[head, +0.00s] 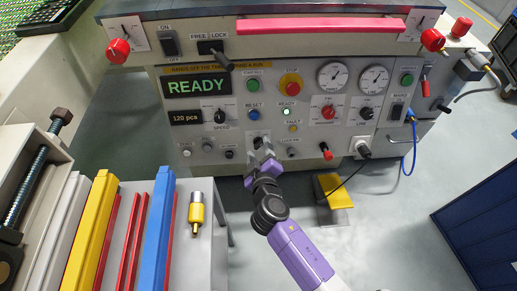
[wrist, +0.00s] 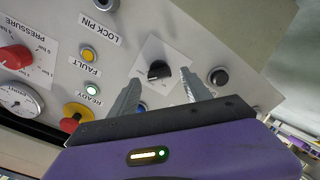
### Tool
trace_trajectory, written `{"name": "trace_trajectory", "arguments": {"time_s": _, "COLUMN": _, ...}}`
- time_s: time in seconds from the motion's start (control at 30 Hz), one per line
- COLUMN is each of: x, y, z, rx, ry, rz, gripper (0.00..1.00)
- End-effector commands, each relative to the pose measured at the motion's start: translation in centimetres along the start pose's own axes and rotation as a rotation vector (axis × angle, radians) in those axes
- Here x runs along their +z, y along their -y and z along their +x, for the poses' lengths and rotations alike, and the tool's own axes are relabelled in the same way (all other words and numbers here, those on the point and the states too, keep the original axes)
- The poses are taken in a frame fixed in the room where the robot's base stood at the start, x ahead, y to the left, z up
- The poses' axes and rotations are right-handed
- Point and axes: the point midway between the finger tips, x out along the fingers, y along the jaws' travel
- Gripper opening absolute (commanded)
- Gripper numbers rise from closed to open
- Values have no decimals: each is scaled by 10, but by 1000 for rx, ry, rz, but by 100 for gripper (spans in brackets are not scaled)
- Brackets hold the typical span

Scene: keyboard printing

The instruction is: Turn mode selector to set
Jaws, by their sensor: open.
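The mode selector appears to be the black knob (wrist: 158,70) on a white square plate (wrist: 168,52) in the wrist view; its printed marks are too small to read. In that view my gripper (wrist: 161,80) is open and empty, with one grey fingertip to either side of the knob. I cannot tell whether the fingers touch it. In the head view my gripper (head: 260,150) is at the lower middle of the machine's front panel and mostly hides the knob there.
Nearby on the panel are the speed knob (head: 220,116), blue reset button (head: 254,114), red stop button (head: 291,88) and lock pin (head: 291,152). The display (head: 198,87) reads READY. A table with coloured bars (head: 155,230) stands at the left. A yellow pedal (head: 333,190) is on the floor.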

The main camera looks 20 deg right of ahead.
Motion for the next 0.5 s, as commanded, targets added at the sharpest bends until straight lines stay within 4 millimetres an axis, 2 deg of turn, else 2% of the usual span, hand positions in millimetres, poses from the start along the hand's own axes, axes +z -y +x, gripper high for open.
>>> {"name": "trace_trajectory", "arguments": {"time_s": 0.03, "x": 1, "y": 0, "z": 7, "rx": 1, "ry": 1, "rz": 0, "gripper": 56}}
{"name": "trace_trajectory", "arguments": {"time_s": 0.2, "x": 0, "y": 0, "z": 17, "rx": 0, "ry": 1, "rz": -1, "gripper": 56}}
{"name": "trace_trajectory", "arguments": {"time_s": 0.47, "x": 0, "y": 0, "z": 18, "rx": 0, "ry": 0, "rz": 0, "gripper": 56}}
{"name": "trace_trajectory", "arguments": {"time_s": 0.5, "x": 0, "y": 0, "z": 18, "rx": 0, "ry": 0, "rz": 0, "gripper": 50}}
